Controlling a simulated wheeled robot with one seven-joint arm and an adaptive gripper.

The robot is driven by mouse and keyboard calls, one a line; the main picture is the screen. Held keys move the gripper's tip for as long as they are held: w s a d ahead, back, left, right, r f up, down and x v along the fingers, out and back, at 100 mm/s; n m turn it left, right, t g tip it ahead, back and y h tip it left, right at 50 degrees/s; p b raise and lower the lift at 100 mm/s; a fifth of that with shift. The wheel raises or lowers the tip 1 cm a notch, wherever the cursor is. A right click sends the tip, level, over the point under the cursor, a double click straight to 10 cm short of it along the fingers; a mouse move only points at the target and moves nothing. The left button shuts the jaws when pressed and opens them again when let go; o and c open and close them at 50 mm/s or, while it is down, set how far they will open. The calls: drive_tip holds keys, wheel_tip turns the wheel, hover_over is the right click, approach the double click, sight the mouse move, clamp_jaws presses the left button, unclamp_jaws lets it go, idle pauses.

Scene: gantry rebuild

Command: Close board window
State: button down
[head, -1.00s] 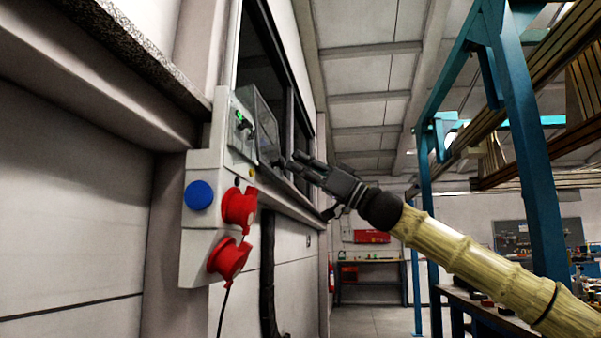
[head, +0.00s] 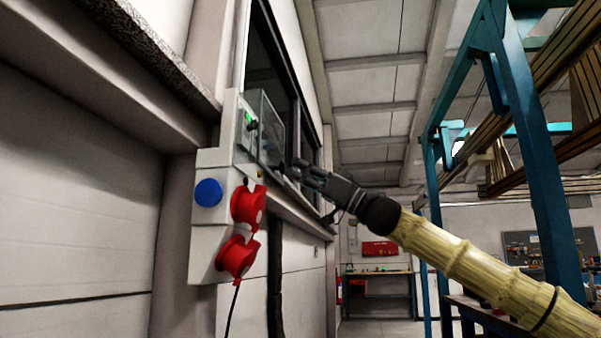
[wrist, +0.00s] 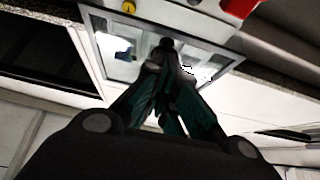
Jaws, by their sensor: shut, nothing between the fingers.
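The grey board (head: 236,135) hangs on the wall at left centre in the head view, with a green light and a dark knob on its face. Its clear window (head: 268,125) shows as a greyish pane on the board's right side; I cannot tell exactly how far it stands open. My gripper (head: 295,170) is shut and empty, just right of the window's lower part. In the wrist view its fingertips (wrist: 165,52) overlap the window area and hide part of it; contact cannot be told.
Red sockets (head: 247,205) and a blue round cover (head: 208,192) sit below the board. A wall ledge (head: 300,218) runs behind my gripper. A blue steel frame (head: 545,160) stands at right. The aisle between is clear.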

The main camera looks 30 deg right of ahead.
drive_tip(key=shift+s, duration=0.1)
drive_tip(key=v, duration=1.3)
drive_tip(key=shift+p, duration=0.3)
drive_tip(key=shift+d+f, duration=0.1)
